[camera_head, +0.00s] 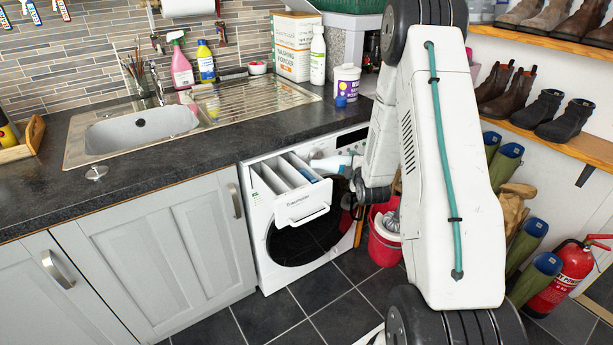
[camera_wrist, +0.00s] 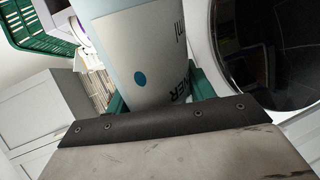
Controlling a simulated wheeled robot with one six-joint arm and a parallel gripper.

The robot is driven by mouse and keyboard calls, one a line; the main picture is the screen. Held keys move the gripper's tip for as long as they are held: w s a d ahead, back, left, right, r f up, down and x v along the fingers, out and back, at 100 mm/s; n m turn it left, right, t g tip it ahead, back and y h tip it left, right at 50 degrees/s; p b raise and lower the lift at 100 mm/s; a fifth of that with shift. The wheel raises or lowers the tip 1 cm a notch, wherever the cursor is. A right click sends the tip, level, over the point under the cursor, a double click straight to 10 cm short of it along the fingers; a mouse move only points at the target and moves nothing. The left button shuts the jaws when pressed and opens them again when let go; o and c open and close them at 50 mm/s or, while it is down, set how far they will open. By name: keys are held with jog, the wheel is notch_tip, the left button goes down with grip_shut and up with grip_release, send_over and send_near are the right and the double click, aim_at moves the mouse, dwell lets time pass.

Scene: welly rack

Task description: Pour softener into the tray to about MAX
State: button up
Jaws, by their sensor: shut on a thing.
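The tray is the pulled-out white drawer (camera_head: 303,210) of the washing machine (camera_head: 290,268), with several long compartments. A small blue patch shows at its right compartment; I cannot tell whether it is liquid. My gripper (camera_head: 352,172) is shut on the pale blue and white softener bottle (camera_head: 332,163), just right of the drawer. The bottle lies tipped far over, its narrow end pointing left over the drawer's right rear part. No stream of liquid can be made out. In the wrist view the bottle (camera_wrist: 140,50) sits between green fingers (camera_wrist: 160,98); the level and MAX mark cannot be seen.
The dark worktop (camera_head: 200,150) lies just above the drawer. A white tub (camera_head: 346,80) and a blue cap (camera_head: 340,101) stand on it near the arm. A red bucket (camera_head: 383,245) stands on the floor right of the machine.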

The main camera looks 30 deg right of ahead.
jog(key=shift+r+n, duration=0.5)
dwell(0.4)
jog(key=shift+d+r+h, duration=0.1)
jog(key=shift+d+h, duration=0.05)
jog(key=shift+h, duration=0.15)
jog(key=shift+r+n+p, duration=0.3)
jog(key=shift+p, duration=0.4)
dwell(1.4)
notch_tip(320, 180, down, 2)
jog(key=shift+s+d+f+m, duration=0.1)
jog(key=shift+d+m, duration=0.05)
jog(key=shift+m, duration=0.75)
jog(key=shift+f+m+y, duration=0.2)
jog(key=shift+m+y, duration=0.2)
jog(key=shift+y, duration=0.1)
jog(key=shift+s+d+f+m, duration=0.15)
jog(key=shift+f+m, duration=0.25)
jog(key=shift+f, duration=0.25)
